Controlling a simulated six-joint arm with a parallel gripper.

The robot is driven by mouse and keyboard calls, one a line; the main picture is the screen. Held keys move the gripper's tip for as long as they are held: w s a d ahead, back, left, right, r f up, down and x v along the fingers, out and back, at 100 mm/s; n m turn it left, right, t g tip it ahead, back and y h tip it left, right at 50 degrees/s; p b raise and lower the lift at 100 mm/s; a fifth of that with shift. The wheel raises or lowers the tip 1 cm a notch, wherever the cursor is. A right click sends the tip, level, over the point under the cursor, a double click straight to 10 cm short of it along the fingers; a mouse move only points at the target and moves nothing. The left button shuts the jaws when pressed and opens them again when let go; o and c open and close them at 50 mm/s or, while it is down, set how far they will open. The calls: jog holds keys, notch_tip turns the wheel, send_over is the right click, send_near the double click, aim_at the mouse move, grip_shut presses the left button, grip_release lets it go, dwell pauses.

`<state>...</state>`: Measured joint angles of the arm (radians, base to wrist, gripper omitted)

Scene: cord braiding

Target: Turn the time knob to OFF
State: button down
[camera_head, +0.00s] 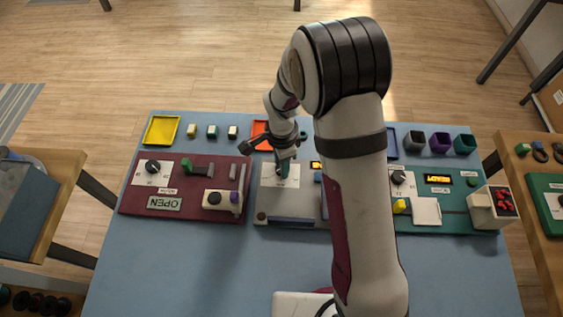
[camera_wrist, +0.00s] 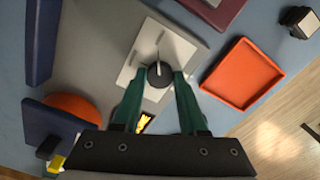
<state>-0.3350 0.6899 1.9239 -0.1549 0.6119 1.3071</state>
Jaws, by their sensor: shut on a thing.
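A dark round knob (camera_wrist: 160,74) with a pale pointer line sits on a white plate (camera_wrist: 138,62) of the grey middle panel. In the wrist view the line runs toward the top of the picture. My gripper (camera_wrist: 159,76) has its green fingers on both sides of the knob and is shut on it. In the head view my gripper (camera_head: 283,168) is down at the white plate (camera_head: 291,183), and it hides the knob. The plate's markings are too small to read, so I cannot tell which setting the knob points at.
The maroon panel (camera_head: 140,198) at left has another knob (camera_head: 152,166). The teal panel (camera_head: 450,221) at right has one too (camera_head: 398,177), partly beside my arm. An orange tray (camera_wrist: 243,75) lies close to the grey panel (camera_wrist: 95,45). The blue table (camera_head: 190,265) is clear in front.

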jog(key=n, duration=1)
jog(key=shift+n, duration=0.3)
jog(key=n, duration=0.5)
jog(key=shift+n, duration=0.3)
jog(key=n, duration=0.5)
jog(key=shift+w, duration=0.1)
jog(key=shift+n, duration=0.4)
jog(key=shift+c, duration=2.2)
grip_release()
jog(key=shift+r, duration=0.1)
